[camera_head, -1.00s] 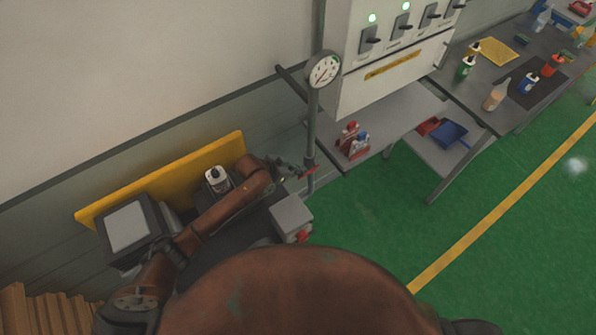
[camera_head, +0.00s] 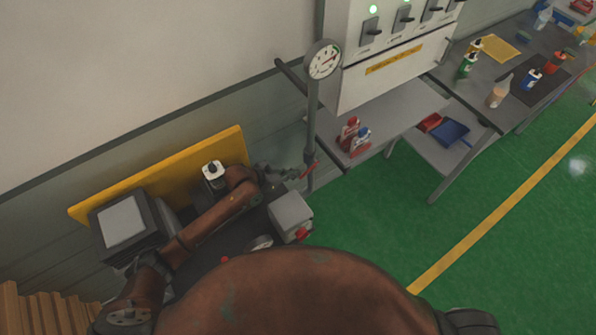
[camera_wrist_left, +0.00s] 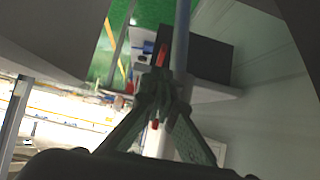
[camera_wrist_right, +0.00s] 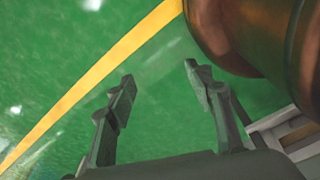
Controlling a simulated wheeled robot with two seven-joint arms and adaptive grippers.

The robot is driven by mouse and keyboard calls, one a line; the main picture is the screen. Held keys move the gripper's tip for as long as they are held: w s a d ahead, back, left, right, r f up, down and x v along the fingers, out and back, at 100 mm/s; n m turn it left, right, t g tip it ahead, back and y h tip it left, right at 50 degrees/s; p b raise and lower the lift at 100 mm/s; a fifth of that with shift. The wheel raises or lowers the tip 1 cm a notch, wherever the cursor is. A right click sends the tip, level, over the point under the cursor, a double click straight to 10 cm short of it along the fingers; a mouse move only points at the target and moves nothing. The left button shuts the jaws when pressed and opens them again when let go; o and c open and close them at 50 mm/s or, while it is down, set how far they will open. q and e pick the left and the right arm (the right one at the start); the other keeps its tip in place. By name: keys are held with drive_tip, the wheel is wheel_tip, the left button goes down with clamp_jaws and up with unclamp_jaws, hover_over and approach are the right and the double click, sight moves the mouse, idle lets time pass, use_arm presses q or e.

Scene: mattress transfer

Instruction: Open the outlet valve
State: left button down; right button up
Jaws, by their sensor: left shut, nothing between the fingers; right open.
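The outlet valve's red handle (camera_head: 309,169) is on the vertical grey pipe (camera_head: 311,125) below a round gauge (camera_head: 323,60). My left gripper (camera_head: 299,173) is at the handle, with its fingers shut and nothing held between them. In the left wrist view the fingertips (camera_wrist_left: 161,88) come together in front of the pipe (camera_wrist_left: 181,40). Red parts of the handle (camera_wrist_left: 162,55) show beyond and below the fingers, which hide its middle. I cannot tell whether they touch it. My right gripper (camera_wrist_right: 158,82) is open and empty above the green floor.
A grey box with a red knob (camera_head: 290,215) stands close below my left gripper. A white-capped bottle (camera_head: 212,172) and a grey-screened unit (camera_head: 124,222) are beside my left arm. Green floor (camera_head: 375,225) is clear.

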use_arm(q)
drive_tip(key=v, duration=0.6)
drive_tip(key=shift+s, duration=0.2)
use_arm(e)
drive_tip(key=shift+s+a, duration=0.1)
drive_tip(key=shift+s, duration=0.05)
drive_tip(key=shift+c, duration=0.5)
